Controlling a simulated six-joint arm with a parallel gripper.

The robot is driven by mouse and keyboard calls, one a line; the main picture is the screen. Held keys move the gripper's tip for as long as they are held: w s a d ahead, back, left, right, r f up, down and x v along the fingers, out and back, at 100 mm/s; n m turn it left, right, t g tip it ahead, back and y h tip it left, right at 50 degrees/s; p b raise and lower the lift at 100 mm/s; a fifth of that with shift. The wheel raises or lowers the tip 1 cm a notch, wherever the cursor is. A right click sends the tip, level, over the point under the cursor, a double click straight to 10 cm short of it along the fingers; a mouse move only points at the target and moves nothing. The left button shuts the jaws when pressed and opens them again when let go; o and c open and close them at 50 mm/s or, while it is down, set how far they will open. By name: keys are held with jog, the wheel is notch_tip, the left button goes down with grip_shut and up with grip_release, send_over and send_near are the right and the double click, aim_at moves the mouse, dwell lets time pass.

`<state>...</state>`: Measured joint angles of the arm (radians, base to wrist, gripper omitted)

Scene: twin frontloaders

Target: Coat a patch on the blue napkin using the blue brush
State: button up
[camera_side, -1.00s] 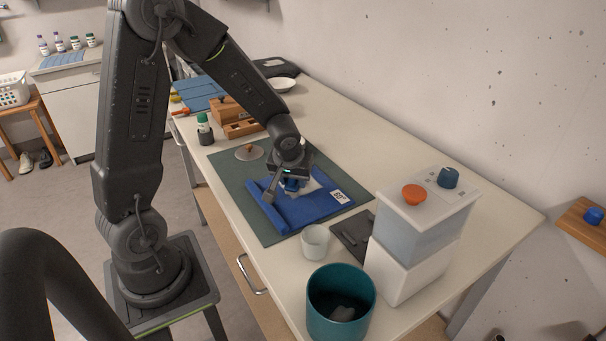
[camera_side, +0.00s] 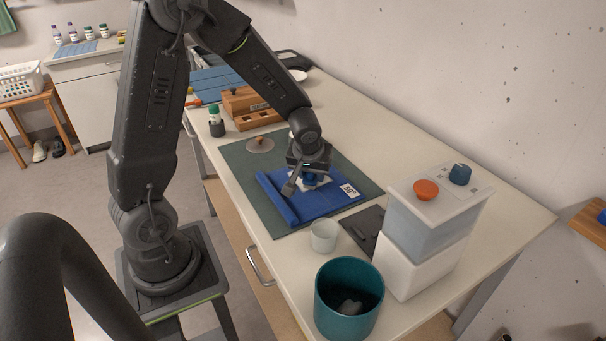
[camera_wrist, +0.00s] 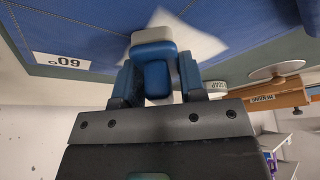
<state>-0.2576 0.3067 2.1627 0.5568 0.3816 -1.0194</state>
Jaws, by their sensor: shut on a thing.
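The blue napkin (camera_side: 322,206) lies on a dark green mat (camera_side: 237,163), with a rolled left edge and a white label reading 60°. A pale white patch (camera_side: 328,183) shows on it beside and under my gripper. My gripper (camera_side: 309,176) is shut on the blue brush (camera_side: 311,180), over the patch area. In the wrist view the brush (camera_wrist: 153,60) sits between the fingers (camera_wrist: 155,82) and overlaps the white patch (camera_wrist: 192,38). I cannot tell whether the brush touches the cloth; its underside is hidden.
A white cup (camera_side: 323,238), a dark tray (camera_side: 365,228), a teal bin (camera_side: 349,300) and a white box with orange and blue knobs (camera_side: 430,235) stand to the right and front. A wooden rack (camera_side: 257,120) and a disc with a knob (camera_side: 260,145) lie behind.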

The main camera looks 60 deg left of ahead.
aim_at(331, 172)
jog(key=shift+w, duration=2.35)
jog(key=shift+w+r, duration=0.1)
jog(key=shift+w, duration=0.15)
notch_tip(331, 172, up, 8)
jog(key=shift+s, duration=0.1)
